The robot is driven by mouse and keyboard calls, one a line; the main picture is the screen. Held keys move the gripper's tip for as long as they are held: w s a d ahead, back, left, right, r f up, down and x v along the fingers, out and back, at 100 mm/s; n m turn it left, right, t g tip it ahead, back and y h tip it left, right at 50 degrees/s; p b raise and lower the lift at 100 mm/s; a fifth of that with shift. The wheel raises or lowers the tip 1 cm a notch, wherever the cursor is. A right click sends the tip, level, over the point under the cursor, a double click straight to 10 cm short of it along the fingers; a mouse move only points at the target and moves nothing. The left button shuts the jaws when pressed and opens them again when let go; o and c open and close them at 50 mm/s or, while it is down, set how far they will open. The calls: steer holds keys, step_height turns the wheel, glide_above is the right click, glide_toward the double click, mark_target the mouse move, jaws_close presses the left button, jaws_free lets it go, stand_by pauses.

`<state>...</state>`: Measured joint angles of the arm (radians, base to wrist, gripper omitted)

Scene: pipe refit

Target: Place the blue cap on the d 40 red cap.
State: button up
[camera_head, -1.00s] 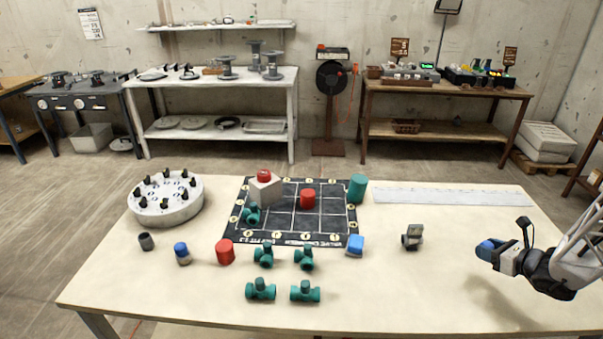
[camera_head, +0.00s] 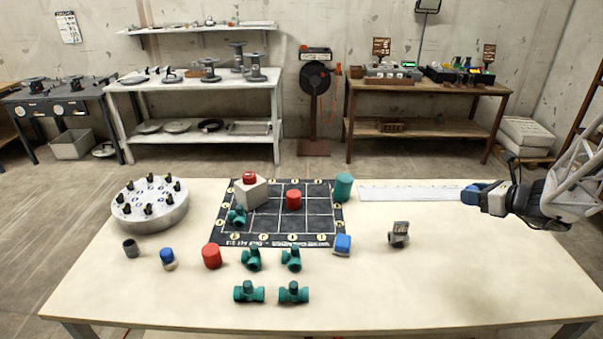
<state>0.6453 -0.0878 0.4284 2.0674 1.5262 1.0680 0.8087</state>
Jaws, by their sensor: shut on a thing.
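My gripper (camera_head: 479,195) is at the right, above the table's right part, shut on a blue cap (camera_head: 469,195) that shows at its tip. Three red caps are in view: a small one (camera_head: 249,177) on top of a pale block at the mat's back left, one (camera_head: 293,200) standing on the mat, and a larger one (camera_head: 212,257) on the bare table at the front left. No size marks are legible, so I cannot tell which is d 40. My gripper is well to the right of all three.
A dark grid mat (camera_head: 320,215) lies mid-table. Around it are a round rack with black pegs (camera_head: 150,219), several green tee fittings (camera_head: 249,292), a green cylinder (camera_head: 343,187), two blue-topped pieces (camera_head: 342,244) (camera_head: 167,258) and a grey fitting (camera_head: 398,235). The table's front right is clear.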

steer(key=w+a+n+g+y, duration=0.1)
steer(key=w+a, duration=0.3)
steer(key=a, duration=0.6)
steer(key=w+a+n+g+y, duration=0.1)
steer(key=w+a, duration=0.4)
steer(key=a, duration=0.4)
steer(key=w+a+n+g+y, duration=0.15)
steer(key=w+a, duration=0.25)
steer(key=a, duration=0.6)
steer(key=a+n+g+y, duration=0.2)
steer(key=a+n+g, duration=0.1)
steer(key=a, duration=2.5)
steer(key=shift+h, duration=0.25)
steer(key=f, duration=0.5)
steer(key=shift+w+d, duration=0.15)
steer(key=shift+w, duration=0.1)
steer(key=shift+w, duration=0.1)
glide_above(251, 175)
steer(key=shift+f, duration=0.8)
steer(key=shift+f, duration=1.75)
